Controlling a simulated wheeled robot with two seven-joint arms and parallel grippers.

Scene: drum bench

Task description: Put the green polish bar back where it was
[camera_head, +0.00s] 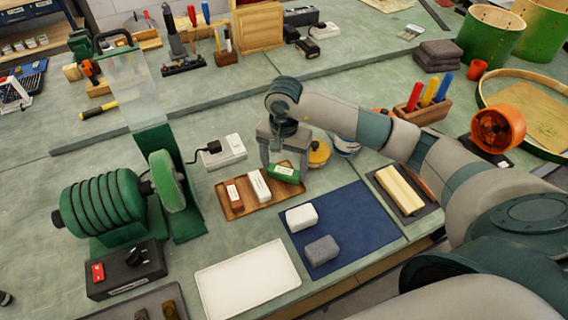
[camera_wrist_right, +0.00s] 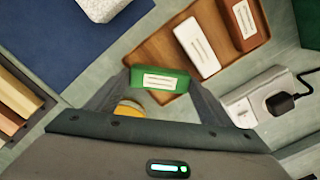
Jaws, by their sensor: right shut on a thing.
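The green polish bar (camera_head: 286,173) with a white label is between the fingers of my right gripper (camera_head: 283,168). In the right wrist view the green bar (camera_wrist_right: 145,82) spans the gap between the two fingers. It is over the right end of the wooden tray (camera_head: 233,210); I cannot tell whether it touches the tray. A white bar (camera_head: 259,186) and a reddish-brown bar (camera_head: 234,197) lie in the tray, to the left of the green bar. My left gripper is not in view.
A yellow-orange round tin (camera_head: 319,154) stands close right of my gripper. A blue mat (camera_head: 345,222) holds a white block (camera_head: 301,216) and a grey block (camera_head: 322,250). A green buffing machine (camera_head: 108,205) stands left, and a white power strip (camera_head: 224,152) lies behind the tray.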

